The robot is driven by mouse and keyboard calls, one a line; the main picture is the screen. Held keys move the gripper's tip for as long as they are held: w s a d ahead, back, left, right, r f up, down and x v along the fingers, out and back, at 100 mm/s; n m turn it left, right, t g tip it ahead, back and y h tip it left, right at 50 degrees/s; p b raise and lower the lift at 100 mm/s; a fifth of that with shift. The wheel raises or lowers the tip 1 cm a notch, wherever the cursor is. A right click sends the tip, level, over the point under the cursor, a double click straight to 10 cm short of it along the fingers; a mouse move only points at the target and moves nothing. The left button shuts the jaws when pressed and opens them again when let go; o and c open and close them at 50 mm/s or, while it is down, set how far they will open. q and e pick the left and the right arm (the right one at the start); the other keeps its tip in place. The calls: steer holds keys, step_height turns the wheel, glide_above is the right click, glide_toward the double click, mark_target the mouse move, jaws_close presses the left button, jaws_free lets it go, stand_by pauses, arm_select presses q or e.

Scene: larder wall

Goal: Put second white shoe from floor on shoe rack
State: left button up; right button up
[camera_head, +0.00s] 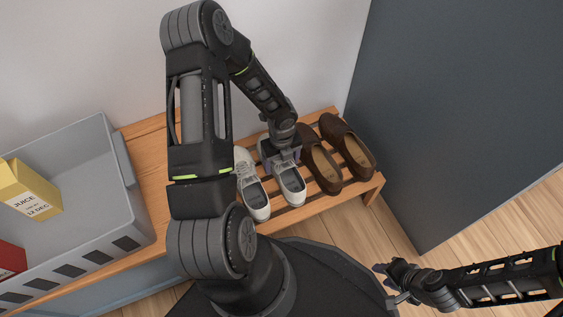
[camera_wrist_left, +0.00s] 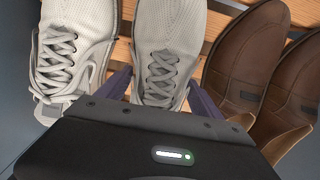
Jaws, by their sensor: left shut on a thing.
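Two white shoes are side by side on the wooden shoe rack (camera_head: 299,214). The left white shoe (camera_head: 253,189) stands on the slats, and it also shows in the left wrist view (camera_wrist_left: 72,48). The second white shoe (camera_head: 291,187) is right beside it, and its laces show in the left wrist view (camera_wrist_left: 163,60). My left gripper (camera_head: 281,157) reaches down from above and is shut on this second white shoe, with a finger on each side. Whether its sole touches the slats is hard to tell. My right gripper (camera_head: 388,281) is far from the rack at the lower right; its finger gap is unclear.
A pair of brown shoes (camera_head: 322,165) stands on the rack just right of the white pair. A grey crate (camera_head: 75,147) with a yellow juice carton (camera_head: 28,190) and a red box (camera_head: 10,260) is at the left. A dark grey panel (camera_head: 450,110) rises at the right.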

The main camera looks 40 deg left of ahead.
arm_select(q)
steer(key=o, duration=1.8)
steer(key=shift+f, duration=0.1)
steer(key=shift+c, duration=0.2)
step_height(320, 180, up, 12)
steer(key=p, duration=0.5)
steer(key=shift+p, duration=0.35)
